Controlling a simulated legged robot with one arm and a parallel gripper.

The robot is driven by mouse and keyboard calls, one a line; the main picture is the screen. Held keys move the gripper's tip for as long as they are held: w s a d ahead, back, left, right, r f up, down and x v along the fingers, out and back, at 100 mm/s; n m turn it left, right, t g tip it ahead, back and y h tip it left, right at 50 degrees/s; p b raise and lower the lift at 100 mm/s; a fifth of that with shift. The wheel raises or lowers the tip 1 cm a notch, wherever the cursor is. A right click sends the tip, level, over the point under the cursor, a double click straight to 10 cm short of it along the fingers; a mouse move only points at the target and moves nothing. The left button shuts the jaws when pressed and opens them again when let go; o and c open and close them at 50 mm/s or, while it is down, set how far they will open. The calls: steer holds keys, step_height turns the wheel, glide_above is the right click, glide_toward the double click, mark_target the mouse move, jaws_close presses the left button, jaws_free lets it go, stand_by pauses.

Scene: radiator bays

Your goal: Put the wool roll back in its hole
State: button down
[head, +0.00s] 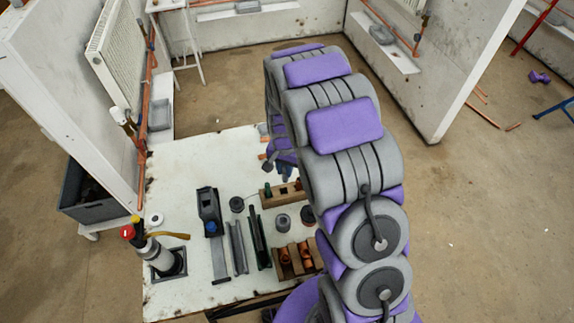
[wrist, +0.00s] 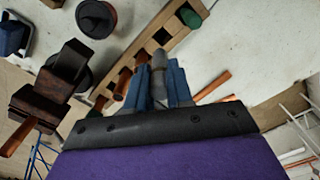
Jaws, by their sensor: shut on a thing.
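The wool roll (wrist: 158,63) is a small grey cylinder in the wrist view. My gripper (wrist: 159,78) has its two blue fingers shut on it, with its tip showing between them. A long wooden block (wrist: 138,62) with square holes lies just beyond the fingertips. One hole is dark and looks empty; a green piece (wrist: 189,17) stands in the hole at the far end. The roll's tip appears close to the block, but I cannot tell whether they touch. In the head view my gripper (head: 276,172) is above the wooden block (head: 284,199), and the roll cannot be made out.
The white table (head: 180,204) carries a black-and-blue tool (head: 209,210), dark bars (head: 237,247), round tins (head: 283,221) and a wooden rack with copper fittings (head: 296,262). A torch canister (head: 160,257) stands at the left. A radiator (head: 110,47) hangs behind. The table's left-back part is clear.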

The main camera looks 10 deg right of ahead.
mark_target(285, 176)
steer(key=f, duration=0.1)
steer(key=f+b, duration=0.1)
steer(key=f, duration=0.2)
steer(key=shift+a, duration=0.25)
steer(key=shift+d+f, duration=0.2)
steer(key=shift+d, duration=0.1)
steer(key=shift+a+f, duration=0.25)
steer(key=shift+a, duration=0.8)
steer(key=shift+s+d+f, duration=0.1)
steer(key=shift+d+f, duration=0.05)
steer(key=shift+d, duration=0.45)
steer(key=shift+a+f, duration=0.2)
steer(key=shift+f, duration=0.25)
